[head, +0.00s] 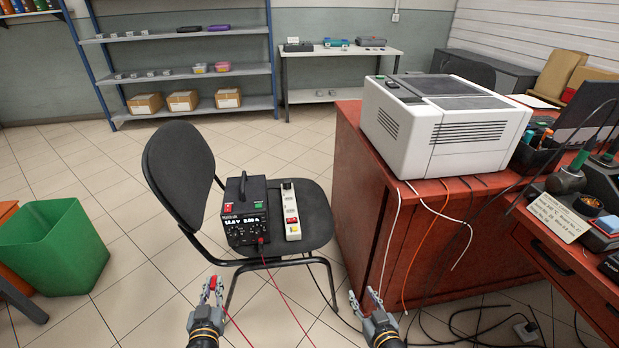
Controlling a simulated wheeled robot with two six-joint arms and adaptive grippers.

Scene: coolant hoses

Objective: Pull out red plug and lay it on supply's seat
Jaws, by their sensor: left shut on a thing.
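The black power supply (246,210) stands upright on the dark seat (313,212) of an office chair, its lit display facing me. A red plug (212,283) is between the fingers of my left gripper (211,286), in front of and below the seat's front edge, apart from the supply. A thin red cable (240,331) hangs below that gripper. Another red lead (274,282) runs down from a red plug (261,240) at the supply's lower front. My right gripper (364,296) is open and empty, right of the chair by the desk.
A white power strip (290,212) lies on the seat beside the supply. The red desk (349,200) carries a white machine (443,123) and trailing cables. A green bin (53,250) stands at left. Black cables lie on the floor at right. The seat's right part is bare.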

